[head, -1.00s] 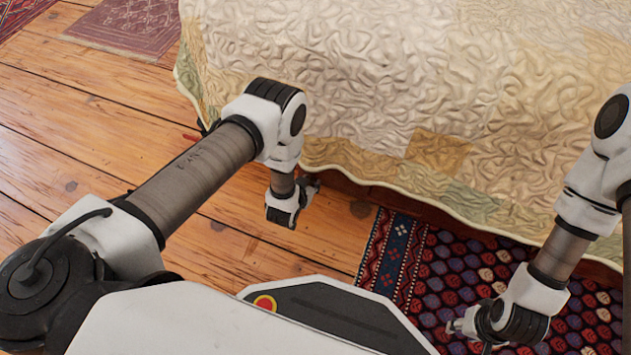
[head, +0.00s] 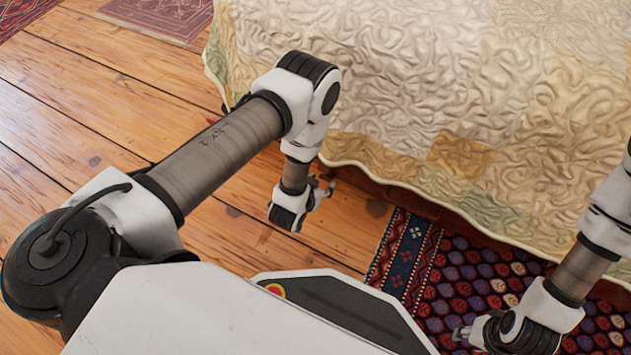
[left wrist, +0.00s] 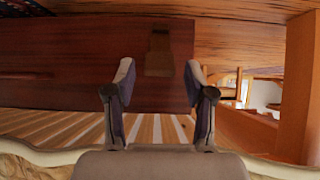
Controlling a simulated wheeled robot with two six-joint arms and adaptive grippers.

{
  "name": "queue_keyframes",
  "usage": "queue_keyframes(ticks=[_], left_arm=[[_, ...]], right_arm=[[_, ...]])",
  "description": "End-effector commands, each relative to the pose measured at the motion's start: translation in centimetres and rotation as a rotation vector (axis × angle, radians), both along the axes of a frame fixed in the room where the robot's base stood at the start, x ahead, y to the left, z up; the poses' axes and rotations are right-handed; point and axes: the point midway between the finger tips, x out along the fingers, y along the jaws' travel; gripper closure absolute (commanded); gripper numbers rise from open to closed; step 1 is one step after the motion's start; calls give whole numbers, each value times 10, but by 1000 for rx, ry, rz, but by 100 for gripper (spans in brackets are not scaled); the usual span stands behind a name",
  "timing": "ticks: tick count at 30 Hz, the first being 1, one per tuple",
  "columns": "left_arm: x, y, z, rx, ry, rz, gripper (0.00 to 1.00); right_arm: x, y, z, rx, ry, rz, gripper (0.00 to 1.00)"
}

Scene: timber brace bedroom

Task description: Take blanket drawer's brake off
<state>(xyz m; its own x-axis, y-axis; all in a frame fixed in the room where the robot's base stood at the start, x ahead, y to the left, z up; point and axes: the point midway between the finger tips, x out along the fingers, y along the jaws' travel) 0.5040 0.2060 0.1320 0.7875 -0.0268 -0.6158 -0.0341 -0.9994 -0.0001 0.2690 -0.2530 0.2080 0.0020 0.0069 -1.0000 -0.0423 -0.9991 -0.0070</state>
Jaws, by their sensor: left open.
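The drawer under the bed shows in the left wrist view as a dark red-brown wooden front (left wrist: 80,65). A small brown wooden block (left wrist: 159,52), which looks like the brake, sits at the drawer's right end. My left gripper (left wrist: 159,72) is open. The block shows between and beyond its fingertips, with nothing held. In the head view the left gripper (head: 322,190) hangs low beside the bed's edge, and the drawer is mostly hidden under the quilt. My right gripper (head: 462,332) is over the patterned rug; its jaws are too small to judge.
A pale quilt (head: 440,80) hangs over the bed. An orange-brown wooden post (left wrist: 298,85) stands at right in the wrist view. A patterned rug (head: 480,285) lies along the bed. Plank floor (head: 110,120) is clear at left.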

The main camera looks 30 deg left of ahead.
Motion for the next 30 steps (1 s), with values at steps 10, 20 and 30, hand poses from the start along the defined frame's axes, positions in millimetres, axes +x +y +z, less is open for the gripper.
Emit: queue_keyframes(ticks=[10, 20, 30], left_arm=[[-40, 1, 31, 0, 0, 0, 46], [-40, 1, 31, 0, 0, 0, 46], [-14, 13, 78, 2, -51, 25, 46]], right_arm=[[0, 0, 0, 0, 0, 0, 60], [0, 0, 0, 0, 0, 0, 60], [0, 0, 22, 0, 1, 0, 60]])
